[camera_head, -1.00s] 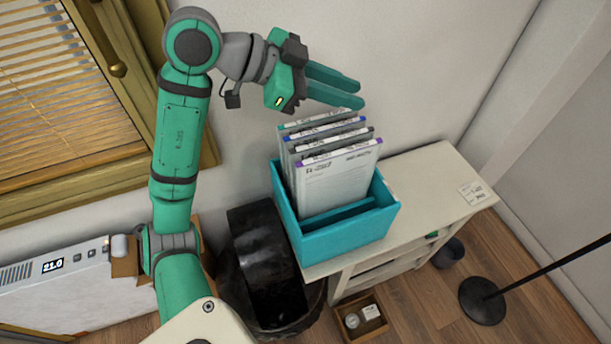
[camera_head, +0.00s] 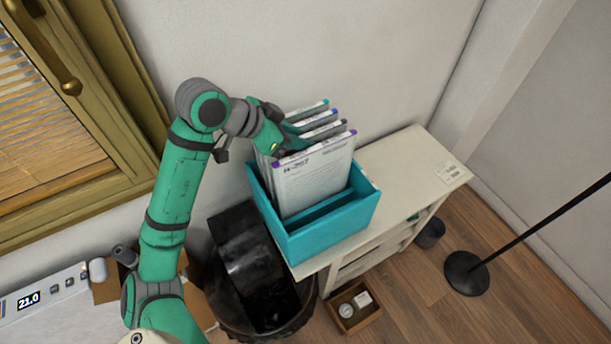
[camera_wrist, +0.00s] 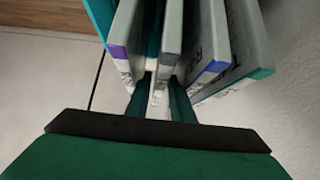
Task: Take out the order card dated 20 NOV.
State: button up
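Several upright cards stand in a teal box. The front card (camera_head: 315,180) has a purple corner tab. Behind it are a dark-tabbed card (camera_head: 331,128), a blue-tabbed card (camera_head: 319,119) and a green-tabbed card (camera_head: 307,109). I cannot read any date, so I cannot tell which is 20 NOV.
The teal box (camera_head: 335,220) stands on a white shelf unit (camera_head: 405,165) against the wall. A black bin (camera_head: 255,270) is to its left below. A small wooden tray (camera_head: 355,306) and a black lamp base (camera_head: 466,272) are on the floor. The shelf top's right side is mostly clear.

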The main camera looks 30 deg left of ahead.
jog(key=x, duration=0.6)
jog(key=shift+r, duration=0.15)
grip_shut()
